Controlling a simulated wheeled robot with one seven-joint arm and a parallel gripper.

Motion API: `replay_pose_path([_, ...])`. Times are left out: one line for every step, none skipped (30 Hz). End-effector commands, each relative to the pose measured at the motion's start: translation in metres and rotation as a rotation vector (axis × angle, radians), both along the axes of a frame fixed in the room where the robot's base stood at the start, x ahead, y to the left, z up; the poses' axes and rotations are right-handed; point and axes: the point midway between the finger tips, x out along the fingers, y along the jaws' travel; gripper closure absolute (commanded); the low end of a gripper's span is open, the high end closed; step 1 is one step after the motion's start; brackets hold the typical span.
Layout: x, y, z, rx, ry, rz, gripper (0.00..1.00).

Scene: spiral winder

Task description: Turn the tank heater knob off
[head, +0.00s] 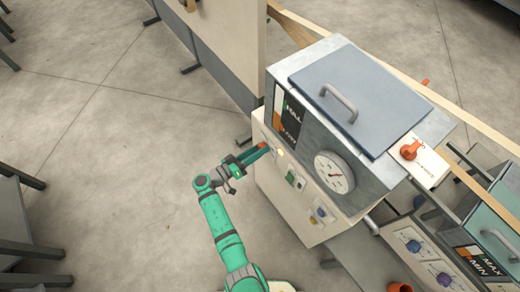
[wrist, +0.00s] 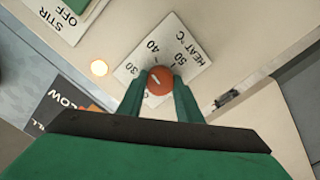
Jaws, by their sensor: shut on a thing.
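The heater knob (wrist: 160,80) is round and orange-red and sits on a white dial plate (wrist: 196,58) marked "HEAT °C" in the wrist view. The numbers 30, 40 and 50 can be read; the lower part of the plate is hidden by my gripper. A short pale mark on the knob points up and left, roughly toward 30 to 40. My gripper (wrist: 160,88) is shut on the knob, one green finger on each side. In the head view my gripper (head: 258,152) reaches the tank's (head: 312,205) left front face and covers the dial.
A lit lamp (wrist: 99,68) glows beside the dial, and a STIR/OFF plate (wrist: 62,14) lies beyond it. The tank has a round gauge (head: 334,172), a blue-grey lid (head: 350,95) and an orange valve handle (head: 409,151). Open floor lies left of my arm.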

Motion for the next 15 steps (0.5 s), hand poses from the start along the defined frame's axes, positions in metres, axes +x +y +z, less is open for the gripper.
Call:
replay_pose_path([0.002,0.0012,0.0005,-0.023,0.033,0.004,0.91])
replay_pose_path([0.002,0.0014,0.0005,-0.039,0.057,0.005,0.91])
replay_pose_path([0.0021,0.0014,0.0004,-0.062,0.088,0.005,0.91])
replay_pose_path([0.0022,0.0013,0.0004,-0.078,0.11,0.005,0.91])
replay_pose_path([0.0023,0.0012,0.0004,-0.095,0.134,0.005,0.91])
replay_pose_path([0.0023,0.0011,0.0004,-0.117,0.164,0.005,0.91])
replay_pose_path([0.0024,0.0012,0.0004,-0.134,0.187,0.006,0.91])
replay_pose_path([0.0024,0.0013,0.0004,-0.151,0.21,0.006,0.91])
replay_pose_path([0.0026,0.0015,0.0003,-0.174,0.24,0.006,0.91])
replay_pose_path([0.0026,0.0015,0.0004,-0.191,0.263,0.006,0.91])
replay_pose_path([0.0027,0.0016,0.0003,-0.208,0.287,0.006,0.91])
replay_pose_path([0.0028,0.0015,0.0003,-0.23,0.316,0.006,0.91])
replay_pose_path([0.0029,0.0016,0.0003,-0.247,0.34,0.006,0.91])
replay_pose_path([0.0029,0.0016,0.0003,-0.264,0.363,0.006,0.91])
replay_pose_path([0.003,0.0016,0.0004,-0.286,0.393,0.007,0.91])
